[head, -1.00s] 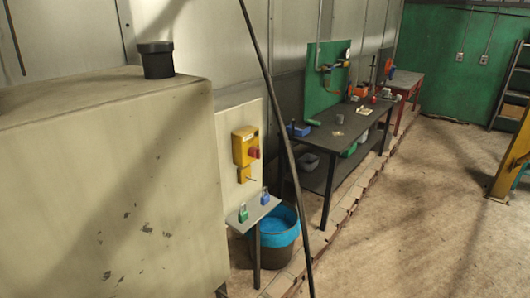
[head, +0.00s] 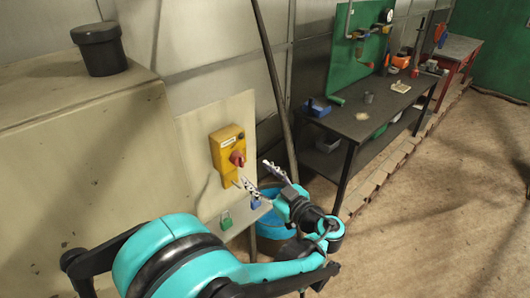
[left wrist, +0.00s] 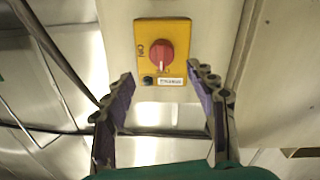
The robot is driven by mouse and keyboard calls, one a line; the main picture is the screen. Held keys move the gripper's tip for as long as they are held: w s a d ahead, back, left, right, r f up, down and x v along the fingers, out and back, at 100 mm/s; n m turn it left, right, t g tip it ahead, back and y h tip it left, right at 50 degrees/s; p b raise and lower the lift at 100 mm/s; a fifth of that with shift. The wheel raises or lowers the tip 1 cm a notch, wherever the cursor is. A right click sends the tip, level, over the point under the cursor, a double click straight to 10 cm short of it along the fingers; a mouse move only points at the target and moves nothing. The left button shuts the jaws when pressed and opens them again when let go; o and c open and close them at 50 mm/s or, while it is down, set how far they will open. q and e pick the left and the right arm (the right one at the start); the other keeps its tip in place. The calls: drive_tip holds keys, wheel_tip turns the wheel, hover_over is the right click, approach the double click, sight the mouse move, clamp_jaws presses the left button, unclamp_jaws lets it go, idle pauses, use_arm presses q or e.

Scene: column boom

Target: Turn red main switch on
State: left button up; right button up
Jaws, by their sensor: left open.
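The red main switch knob (head: 237,159) sits on a yellow box (head: 219,150) fixed to a pale panel on the wall. In the left wrist view the red knob (left wrist: 158,50) shows face-on on its yellow plate (left wrist: 178,28). A white mark on the knob points down in that picture, and lettering stands to its left. My left gripper (head: 253,173) is open in front of the box, at its lower right in the head view. In the left wrist view its two fingers (left wrist: 160,75) stand wide apart, with the knob beyond them and between them. Nothing is between the fingers.
A small shelf below the box holds a green padlock (head: 226,221) and a blue padlock (head: 255,203). A blue bucket (head: 268,222) stands partly behind my arm. A dark slanting pole (head: 272,75) rises right of the panel.

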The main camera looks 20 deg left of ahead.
sight(242, 163)
use_arm(q)
drive_tip(key=b+x, duration=0.1)
drive_tip(key=x, duration=0.6)
drive_tip(key=shift+a, duration=0.35)
drive_tip(key=shift+c, duration=0.3)
drive_tip(key=c, duration=1.1)
